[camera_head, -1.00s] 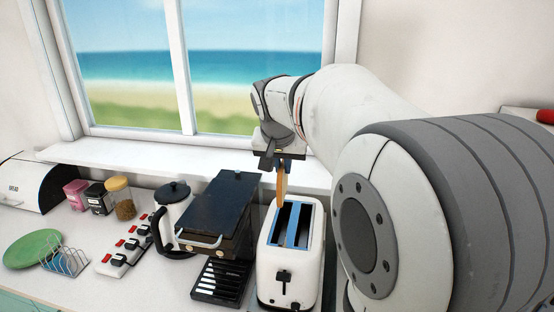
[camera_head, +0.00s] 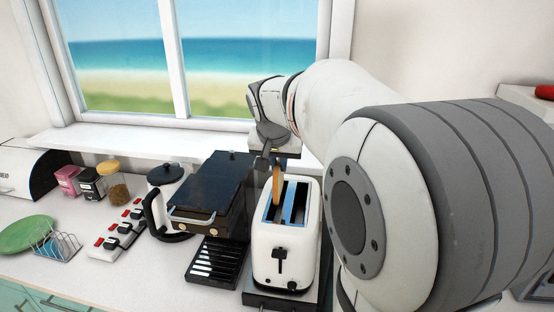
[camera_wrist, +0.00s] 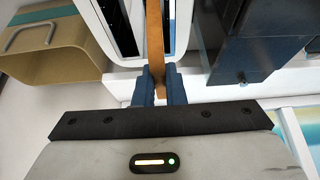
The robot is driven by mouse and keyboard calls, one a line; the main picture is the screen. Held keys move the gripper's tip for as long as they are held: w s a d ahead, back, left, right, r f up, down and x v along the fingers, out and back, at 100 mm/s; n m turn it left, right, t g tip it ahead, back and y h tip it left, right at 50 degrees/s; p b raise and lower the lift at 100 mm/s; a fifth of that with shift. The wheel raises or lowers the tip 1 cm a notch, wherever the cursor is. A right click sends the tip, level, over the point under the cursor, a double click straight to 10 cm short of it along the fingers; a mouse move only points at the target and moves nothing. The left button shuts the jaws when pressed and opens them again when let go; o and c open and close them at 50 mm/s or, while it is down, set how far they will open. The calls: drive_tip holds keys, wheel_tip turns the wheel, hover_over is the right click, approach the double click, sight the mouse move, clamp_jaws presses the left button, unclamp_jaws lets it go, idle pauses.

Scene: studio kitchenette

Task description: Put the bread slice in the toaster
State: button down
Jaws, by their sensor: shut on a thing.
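The white toaster (camera_head: 285,258) stands on the counter, its two dark slots facing up and its lever on the near side. My gripper (camera_head: 279,157) is above its far end, shut on the brown bread slice (camera_head: 276,186). The slice hangs upright and edge-on to the head camera. Its lower end overlaps the far part of the left slot; I cannot tell whether it has entered. In the wrist view the slice (camera_wrist: 155,35) sits between the blue fingers (camera_wrist: 159,84), in front of the toaster (camera_wrist: 140,55), with a slot showing on either side of it.
A dark appliance with a handle (camera_head: 212,185) stands close left of the toaster. Beyond it are a kettle (camera_head: 156,205), a power strip (camera_head: 118,232), a toast rack (camera_head: 58,245), a green plate (camera_head: 22,234) and jars (camera_head: 112,185). The window (camera_head: 180,70) is behind.

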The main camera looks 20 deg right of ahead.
drive_tip(key=shift+f+b, duration=2.4)
drive_tip(key=shift+f, duration=0.5)
drive_tip(key=c, duration=1.4)
unclamp_jaws()
drive_tip(key=shift+o, duration=0.4)
drive_tip(key=o, duration=0.4)
drive_tip(key=shift+w+r, duration=0.1)
drive_tip(key=shift+r+p, duration=2.4)
drive_tip(key=shift+r, duration=1.1)
drive_tip(key=shift+f, duration=0.1)
